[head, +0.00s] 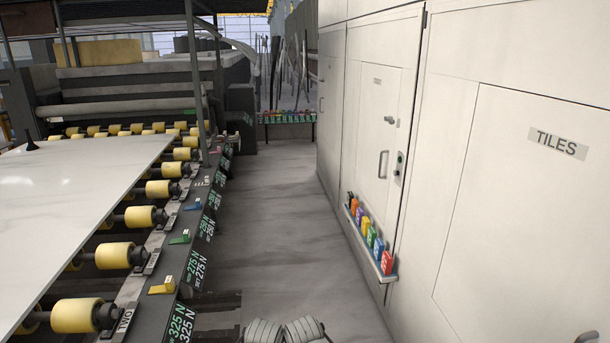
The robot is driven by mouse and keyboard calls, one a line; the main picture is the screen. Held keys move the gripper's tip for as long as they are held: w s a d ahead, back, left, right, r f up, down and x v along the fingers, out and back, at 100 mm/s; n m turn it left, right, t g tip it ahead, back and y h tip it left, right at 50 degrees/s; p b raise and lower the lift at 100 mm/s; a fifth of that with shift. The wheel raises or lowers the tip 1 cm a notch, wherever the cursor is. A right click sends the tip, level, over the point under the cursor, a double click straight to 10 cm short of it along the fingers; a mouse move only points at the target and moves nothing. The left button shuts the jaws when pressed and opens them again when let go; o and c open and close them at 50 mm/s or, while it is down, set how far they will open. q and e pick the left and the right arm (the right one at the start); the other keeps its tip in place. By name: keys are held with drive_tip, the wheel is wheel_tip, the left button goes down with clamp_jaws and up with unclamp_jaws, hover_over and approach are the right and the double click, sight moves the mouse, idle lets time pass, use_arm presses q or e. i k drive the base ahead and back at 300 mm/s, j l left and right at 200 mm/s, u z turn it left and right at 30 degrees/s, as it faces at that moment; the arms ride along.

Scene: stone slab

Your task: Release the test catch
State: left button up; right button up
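I cannot tell for sure which part is the test catch. Small coloured levers sit along the dark side rail of the roller table: a yellow one (162,286) nearest, a green one (180,237) and a blue one (193,206) farther off. No gripper fingers show. Two ribbed grey parts at the bottom centre edge look like mine, but no fingertips can be seen there.
A pale stone slab (75,190) lies on yellow rollers (119,255) at the left. White cabinets marked TILES (557,143) line the right. A shelf (370,243) of coloured blocks juts from them. The grey floor aisle (275,205) between is clear.

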sight(390, 118)
drive_tip(key=i+j+z, duration=0.1)
drive_tip(key=i+z, duration=0.2)
drive_tip(key=i, duration=0.2)
drive_tip(key=i+j+z, duration=0.3)
drive_tip(key=i, duration=0.15)
drive_tip(key=i+j+z, duration=0.25)
drive_tip(key=i, duration=0.2)
